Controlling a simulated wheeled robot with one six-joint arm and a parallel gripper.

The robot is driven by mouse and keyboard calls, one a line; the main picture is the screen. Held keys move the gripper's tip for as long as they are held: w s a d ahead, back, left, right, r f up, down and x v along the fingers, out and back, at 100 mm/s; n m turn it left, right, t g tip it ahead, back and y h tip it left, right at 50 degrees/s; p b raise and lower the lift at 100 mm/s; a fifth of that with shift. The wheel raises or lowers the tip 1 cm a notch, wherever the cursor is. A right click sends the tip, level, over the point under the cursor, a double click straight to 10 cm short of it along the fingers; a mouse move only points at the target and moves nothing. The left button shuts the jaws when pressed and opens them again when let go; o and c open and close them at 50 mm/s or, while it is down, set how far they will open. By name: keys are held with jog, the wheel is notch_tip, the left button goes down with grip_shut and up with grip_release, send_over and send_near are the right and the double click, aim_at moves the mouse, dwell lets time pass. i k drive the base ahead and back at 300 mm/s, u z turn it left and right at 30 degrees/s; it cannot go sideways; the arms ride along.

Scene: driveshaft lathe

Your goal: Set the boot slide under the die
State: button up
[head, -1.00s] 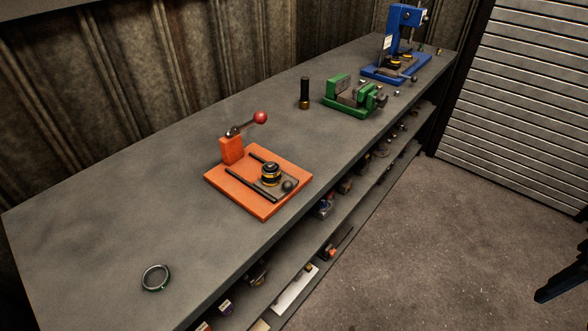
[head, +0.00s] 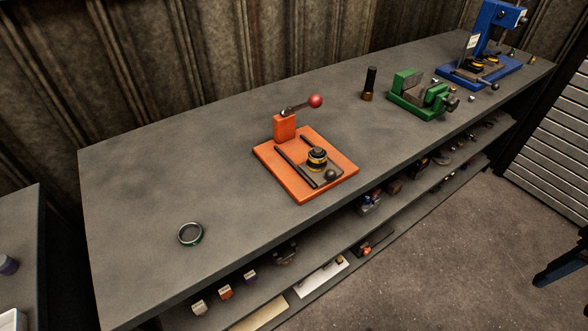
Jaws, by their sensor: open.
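An orange fixture (head: 333,187) stands on the bench, with a red-knobbed lever (head: 303,105) on its upright post. On its base, a dark slide plate (head: 314,169) with a black ball knob (head: 331,175) sits by two dark rails, out at the front right, clear of the post. A black part with a yellow band (head: 317,158) stands on that slide. A blue press (head: 487,27) at the far right also bears a dark slide with black-and-yellow parts (head: 482,62). I cannot tell by looks alone which slide is the boot slide. No die is clearly visible.
The grey bench (head: 150,190) has free room at left, around a dark ring (head: 190,234). A green vise (head: 420,97) and a black cylinder with a brass base (head: 369,84) stand between the fixtures. A lower shelf (head: 380,217) holds small parts. Open floor (head: 440,270) lies in front.

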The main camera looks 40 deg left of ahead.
aim_at(321, 175)
jog(key=u, duration=1.75)
jog(key=i, duration=0.5)
jog(key=u, duration=0.05)
jog(key=k, duration=0.5)
jog(key=z, duration=1.65)
jog(key=k, duration=0.7)
jog(key=u, duration=1.25)
jog(key=i, duration=0.4)
jog(key=z, duration=0.05)
